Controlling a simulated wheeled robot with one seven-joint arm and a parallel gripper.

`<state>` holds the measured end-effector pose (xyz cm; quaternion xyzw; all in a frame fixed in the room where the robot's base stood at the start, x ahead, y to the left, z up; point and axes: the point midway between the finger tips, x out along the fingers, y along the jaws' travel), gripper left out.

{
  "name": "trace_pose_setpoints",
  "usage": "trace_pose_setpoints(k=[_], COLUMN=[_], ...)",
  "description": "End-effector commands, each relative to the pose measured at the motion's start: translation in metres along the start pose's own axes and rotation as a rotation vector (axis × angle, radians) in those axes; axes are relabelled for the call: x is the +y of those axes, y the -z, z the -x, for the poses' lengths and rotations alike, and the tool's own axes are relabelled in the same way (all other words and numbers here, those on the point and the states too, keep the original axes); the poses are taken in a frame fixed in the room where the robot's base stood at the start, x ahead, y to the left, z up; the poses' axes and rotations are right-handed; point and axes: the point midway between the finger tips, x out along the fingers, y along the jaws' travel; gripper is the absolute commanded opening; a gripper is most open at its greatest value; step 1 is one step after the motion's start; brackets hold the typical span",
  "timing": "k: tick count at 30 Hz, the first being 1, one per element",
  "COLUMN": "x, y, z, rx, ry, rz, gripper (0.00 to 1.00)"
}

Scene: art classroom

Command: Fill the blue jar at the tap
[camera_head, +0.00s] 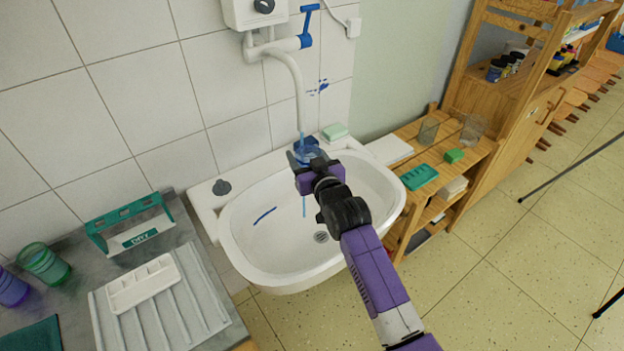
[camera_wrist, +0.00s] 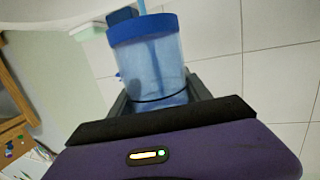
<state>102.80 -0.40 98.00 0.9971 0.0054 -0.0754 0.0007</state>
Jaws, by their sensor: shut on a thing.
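The blue jar (camera_head: 309,148) is under the tap's curved white spout (camera_head: 297,88), over the white basin. In the wrist view the jar (camera_wrist: 148,60) is clear, with a wide blue rim, and looks roughly upright. My gripper (camera_head: 304,160) is shut on it, with a dark finger on each side in the wrist view (camera_wrist: 160,98). A blue water stream (camera_head: 302,118) runs from the spout to the jar top, and a darker streak shows inside the jar. A thin blue line also shows below my gripper over the basin. The water level is unclear.
The sink (camera_head: 265,262) surrounds my gripper; a soap bar (camera_head: 334,132) lies on its back ledge. The blue tap lever (camera_head: 306,22) is above. A counter with a green caddy (camera_head: 130,226) is at left. A wooden shelf (camera_head: 465,165) stands close at right.

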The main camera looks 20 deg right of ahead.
Motion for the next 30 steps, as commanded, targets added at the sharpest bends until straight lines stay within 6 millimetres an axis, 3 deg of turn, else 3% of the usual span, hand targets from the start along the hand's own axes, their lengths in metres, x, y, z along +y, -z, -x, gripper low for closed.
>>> trace_pose_setpoints(k=[21,30], x=[0.001,0.001], y=[0.006,0.009], z=[-0.046,-0.051], rx=[0.003,0.001], ry=[0.000,0.000], rz=[0.000,-0.001], gripper=[0.10,0.10])
